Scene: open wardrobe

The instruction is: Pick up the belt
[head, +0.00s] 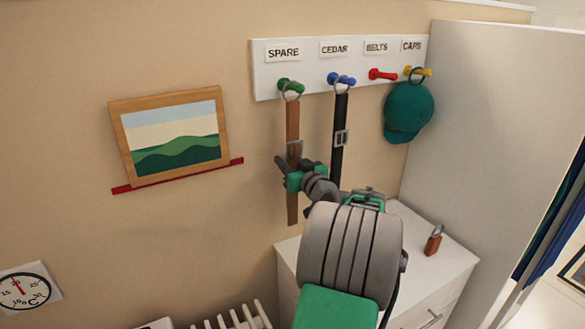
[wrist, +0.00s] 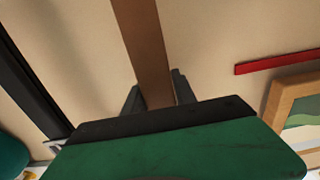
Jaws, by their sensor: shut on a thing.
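A brown belt (head: 292,122) hangs by its ring from the green peg (head: 291,86) under the SPARE label. A black belt (head: 340,115) with a silver buckle hangs from the blue peg (head: 341,79) under the CEDAR label. My gripper (head: 286,172) is shut on the brown belt, just below its buckle. In the wrist view the brown belt (wrist: 143,45) runs down between my two fingers (wrist: 156,92). The black belt (wrist: 27,85) hangs apart, at the left of the wrist view.
The red peg (head: 383,75) under BELTS is empty. A green cap (head: 408,112) hangs at the right under CAPS. A framed picture (head: 172,132) above a red ledge (head: 180,177) is on the left wall.

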